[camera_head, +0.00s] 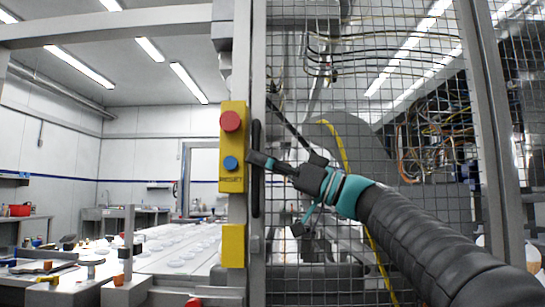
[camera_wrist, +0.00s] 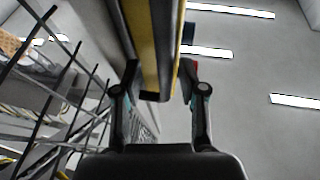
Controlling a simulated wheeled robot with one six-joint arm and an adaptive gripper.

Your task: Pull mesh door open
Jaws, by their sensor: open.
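The mesh door (camera_head: 370,100) fills the right of the head view, a wire grid in a grey metal frame. Its black upright handle (camera_head: 256,190) is on the door's left post. My gripper (camera_head: 262,161) reaches in from the right and is at the handle's middle. In the wrist view, my open gripper (camera_wrist: 160,85) has one finger on each side of a dark-edged bar that looks like the handle (camera_wrist: 152,97). Whether the fingers touch it cannot be told. The door looks closed against the post beside it.
A yellow control box (camera_head: 232,175) with a red and a blue button sits just left of the handle. A smaller yellow box (camera_head: 233,246) is below. Cables and machinery are behind the mesh. A cluttered workbench (camera_head: 165,250) stands at the left.

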